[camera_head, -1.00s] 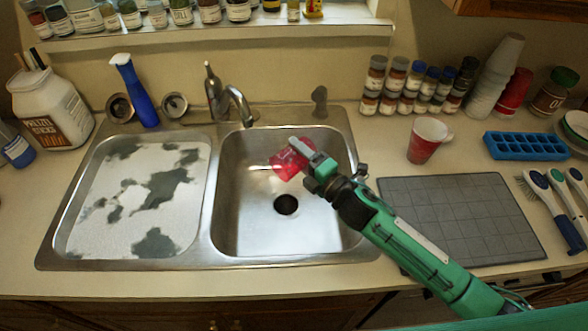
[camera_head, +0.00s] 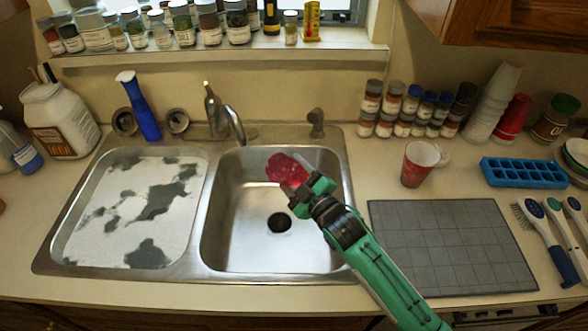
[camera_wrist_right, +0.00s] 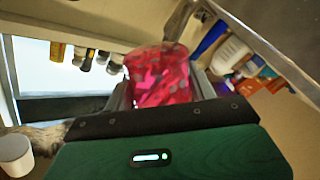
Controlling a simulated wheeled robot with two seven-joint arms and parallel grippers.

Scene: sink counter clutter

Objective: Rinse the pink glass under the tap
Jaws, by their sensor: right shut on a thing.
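The pink glass (camera_head: 287,168) is held over the right sink basin (camera_head: 240,225), in its upper right part, to the right of the tap (camera_head: 236,126). My right gripper (camera_head: 299,186) is shut on it. In the right wrist view the pink glass (camera_wrist_right: 160,76) sits between the fingers of my right gripper (camera_wrist_right: 163,100). The glass is tilted in the head view. I cannot see clear water running from the tap. My left gripper is not in view.
The left basin (camera_head: 130,215) holds a grey-and-white patterned surface. A grey mat (camera_head: 450,245) lies right of the sink. A red cup (camera_head: 420,163), spice jars (camera_head: 410,112) and a blue ice tray (camera_head: 523,172) stand along the right.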

